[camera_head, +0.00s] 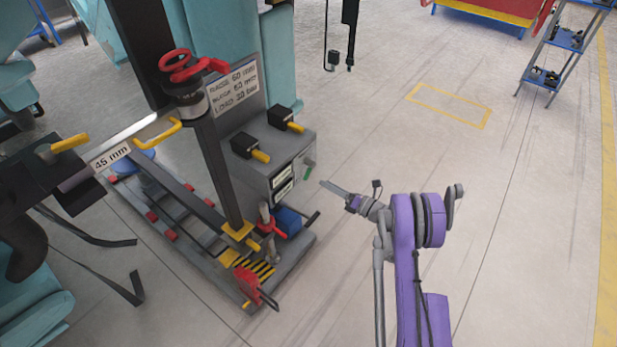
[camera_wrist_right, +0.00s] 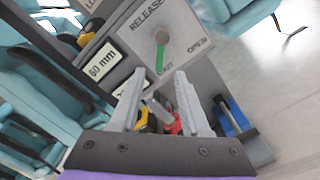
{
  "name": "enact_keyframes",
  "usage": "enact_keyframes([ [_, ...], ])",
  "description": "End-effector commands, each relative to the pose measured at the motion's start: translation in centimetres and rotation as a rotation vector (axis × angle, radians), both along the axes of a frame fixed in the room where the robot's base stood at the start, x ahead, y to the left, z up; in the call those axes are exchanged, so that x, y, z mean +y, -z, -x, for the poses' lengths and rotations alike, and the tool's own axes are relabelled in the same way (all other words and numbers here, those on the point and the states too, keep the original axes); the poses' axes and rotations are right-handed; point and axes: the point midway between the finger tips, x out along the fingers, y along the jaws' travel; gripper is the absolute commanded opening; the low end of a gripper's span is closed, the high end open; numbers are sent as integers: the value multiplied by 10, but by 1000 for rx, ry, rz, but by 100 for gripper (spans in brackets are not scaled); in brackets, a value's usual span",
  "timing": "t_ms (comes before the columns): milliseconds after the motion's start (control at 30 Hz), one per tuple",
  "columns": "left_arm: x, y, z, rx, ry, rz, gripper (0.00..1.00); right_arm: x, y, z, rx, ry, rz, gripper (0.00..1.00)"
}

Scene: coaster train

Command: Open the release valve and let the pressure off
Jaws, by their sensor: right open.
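The release valve (camera_wrist_right: 160,54) is a small lever with a grey hub and a green grip, on a pale plate marked RELEASE and OPEN in the right wrist view. Its grip points down in that view, away from the OPEN mark on the right. In the head view the green lever (camera_head: 308,168) is on the right face of the grey control box (camera_head: 300,150). My right gripper (camera_wrist_right: 159,76) is open and empty, its fingertips apart on either side below the green grip. In the head view my right gripper (camera_head: 328,185) is beside the box's right face. My left gripper is not in view.
A red handle (camera_wrist_right: 172,124) and a yellow one show low between my fingers. A blue block (camera_head: 289,220) sits on the grey base below the box.

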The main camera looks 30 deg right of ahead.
Motion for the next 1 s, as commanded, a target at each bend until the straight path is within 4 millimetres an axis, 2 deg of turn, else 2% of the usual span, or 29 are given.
enact_keyframes([
  [100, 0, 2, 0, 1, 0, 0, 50, 11, 1, -23, 1, -4, 0, 46],
  [333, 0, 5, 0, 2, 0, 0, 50, 24, 1, -56, 0, -2, 2, 46],
  [500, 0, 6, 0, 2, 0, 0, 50, 28, 0, -67, 0, -1, 2, 46],
  [767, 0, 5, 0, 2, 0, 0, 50, 29, 0, -69, 0, 0, 3, 46],
  [800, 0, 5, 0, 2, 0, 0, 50, 29, 0, -69, 0, 0, 3, 44],
  [867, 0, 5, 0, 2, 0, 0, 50, 29, 0, -68, 0, 0, 3, 34],
  [1000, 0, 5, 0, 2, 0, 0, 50, 29, 0, -68, 0, 0, 3, 8],
])
